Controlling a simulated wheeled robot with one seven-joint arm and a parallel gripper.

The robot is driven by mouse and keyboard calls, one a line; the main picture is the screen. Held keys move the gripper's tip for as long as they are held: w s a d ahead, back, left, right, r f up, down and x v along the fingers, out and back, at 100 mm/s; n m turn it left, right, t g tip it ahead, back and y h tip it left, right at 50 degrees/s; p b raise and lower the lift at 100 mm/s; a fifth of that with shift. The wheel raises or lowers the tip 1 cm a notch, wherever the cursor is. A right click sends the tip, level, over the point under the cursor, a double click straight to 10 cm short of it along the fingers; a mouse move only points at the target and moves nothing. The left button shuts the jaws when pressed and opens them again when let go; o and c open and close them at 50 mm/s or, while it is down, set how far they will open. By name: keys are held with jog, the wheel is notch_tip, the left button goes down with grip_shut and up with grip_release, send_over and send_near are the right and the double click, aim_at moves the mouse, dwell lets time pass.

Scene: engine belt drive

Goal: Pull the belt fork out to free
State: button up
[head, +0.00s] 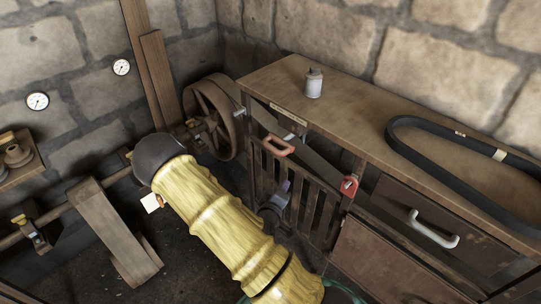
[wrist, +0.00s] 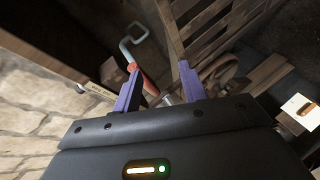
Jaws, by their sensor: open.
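An orange-red handle (head: 277,145) stands out near the top of a slatted guard (head: 325,205), under the bench's front edge. A second red piece (head: 348,186) sits farther right along the bench front. I cannot tell for sure which belongs to the belt fork. My gripper (head: 283,190) is in front of the slats, below the orange-red handle, and is open. In the wrist view, its purple fingers (wrist: 159,82) are apart. A red bar (wrist: 148,82) and a pale metal rod end (wrist: 168,99) show between them, with no clear grip on either. My yellow-sleeved arm hides part of the guard.
A spoked wheel (head: 212,118) stands left of the bench (head: 350,100). A can (head: 314,83) and a black belt (head: 400,143) lie on the bench top. A drawer with a white handle (head: 433,230) is at right. A shaft (head: 60,211) and post (head: 112,230) stand left.

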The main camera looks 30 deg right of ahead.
aim_at(271, 148)
jog(key=n+t+b, duration=0.1)
jog(key=n+t, duration=0.1)
jog(key=n, duration=0.1)
jog(key=a+n+t+y+b, duration=0.1)
jog(key=n+t, duration=0.2)
jog(key=w+a+n+t+b, duration=0.1)
jog(key=n+t, duration=0.2)
jog(key=shift+w+a+r+n+y, duration=0.1)
jog(key=shift+a+r+n+y, duration=0.15)
jog(key=shift+n+y, duration=0.15)
jog(key=p+x, duration=0.3)
jog(key=x, duration=1.4)
jog(key=shift+w+d, duration=0.15)
jog(key=shift+d, duration=0.05)
jog(key=shift+f, duration=0.1)
grip_shut()
